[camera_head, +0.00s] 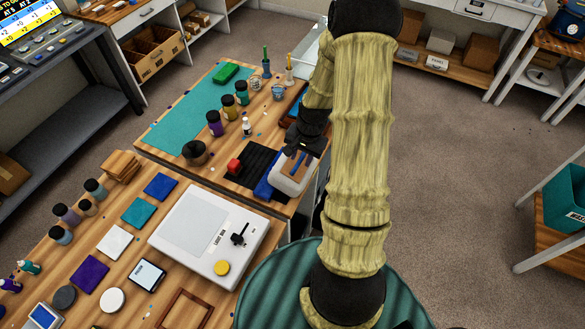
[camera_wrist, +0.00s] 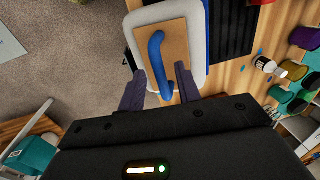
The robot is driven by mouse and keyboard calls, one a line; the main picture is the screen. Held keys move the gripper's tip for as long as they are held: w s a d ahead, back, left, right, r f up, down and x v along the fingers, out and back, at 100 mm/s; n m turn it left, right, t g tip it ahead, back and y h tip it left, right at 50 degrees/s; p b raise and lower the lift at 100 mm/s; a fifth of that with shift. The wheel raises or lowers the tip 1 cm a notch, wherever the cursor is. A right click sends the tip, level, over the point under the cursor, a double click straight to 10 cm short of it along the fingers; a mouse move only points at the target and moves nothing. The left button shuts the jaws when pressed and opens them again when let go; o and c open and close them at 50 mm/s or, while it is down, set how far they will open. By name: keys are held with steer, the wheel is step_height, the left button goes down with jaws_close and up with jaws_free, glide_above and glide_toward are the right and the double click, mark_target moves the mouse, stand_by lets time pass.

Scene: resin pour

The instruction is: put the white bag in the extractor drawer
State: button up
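A white, rounded piece (camera_head: 291,186) sits at the right end of the far wooden table. In the wrist view its white rim (camera_wrist: 203,50) surrounds a tan panel (camera_wrist: 176,42), with a blue curved handle (camera_wrist: 156,50) over it. I cannot tell for sure that this is the white bag. My gripper (camera_head: 300,150) is right over it. In the wrist view my gripper (camera_wrist: 158,88) has its two dark fingers apart, one on each side of the blue handle's near end, with gaps visible. I cannot identify the extractor drawer; my arm hides part of the table's right side.
A black ribbed mat (camera_head: 258,163) and a red piece (camera_head: 234,166) lie left of the white piece. Several dark jars (camera_head: 214,123) stand behind. Open floor (camera_head: 450,150) lies to the right, before a teal bin (camera_head: 563,200).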

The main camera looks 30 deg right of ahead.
steer(key=shift+w+a+f, duration=0.15)
steer(key=shift+f, duration=1.05)
jaws_close()
